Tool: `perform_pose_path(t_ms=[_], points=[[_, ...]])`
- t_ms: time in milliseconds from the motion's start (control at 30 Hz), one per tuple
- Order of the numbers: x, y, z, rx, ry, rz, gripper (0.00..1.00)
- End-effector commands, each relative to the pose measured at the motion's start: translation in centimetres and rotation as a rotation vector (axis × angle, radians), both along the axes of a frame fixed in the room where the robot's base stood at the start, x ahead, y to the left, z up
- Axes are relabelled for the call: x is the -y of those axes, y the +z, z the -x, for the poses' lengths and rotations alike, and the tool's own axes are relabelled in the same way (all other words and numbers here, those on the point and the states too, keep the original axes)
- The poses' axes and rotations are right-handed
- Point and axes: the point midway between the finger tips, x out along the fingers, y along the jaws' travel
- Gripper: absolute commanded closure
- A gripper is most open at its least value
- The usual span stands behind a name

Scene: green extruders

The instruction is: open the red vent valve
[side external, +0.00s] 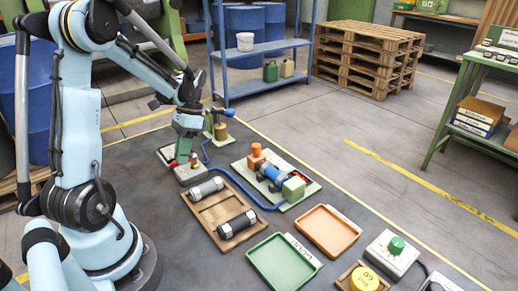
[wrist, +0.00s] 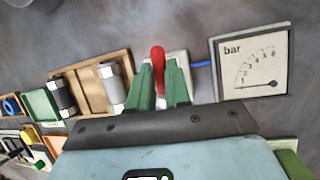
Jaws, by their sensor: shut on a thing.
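The red vent valve shows in the wrist view as an elongated red handle (wrist: 158,68) between my two green fingers. My gripper (wrist: 160,88) is shut on this handle. In the side external view my gripper (side external: 185,150) points down over a small grey-green block (side external: 190,176), with a bit of red showing beside the fingers. The valve's body is mostly hidden by the fingers.
A blue hose (side external: 235,180) runs to a pump board (side external: 283,192). Green (side external: 261,255) and orange (side external: 321,245) trays lie nearer the front.

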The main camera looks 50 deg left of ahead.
Motion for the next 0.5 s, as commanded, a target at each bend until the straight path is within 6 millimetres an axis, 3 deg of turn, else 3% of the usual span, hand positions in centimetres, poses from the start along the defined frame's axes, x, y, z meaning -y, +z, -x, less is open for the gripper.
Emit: perform_pose_path(t_ms=[500], points=[[0.24, 0.0, 0.01, 0.001, 0.074, 0.002, 1.0]])
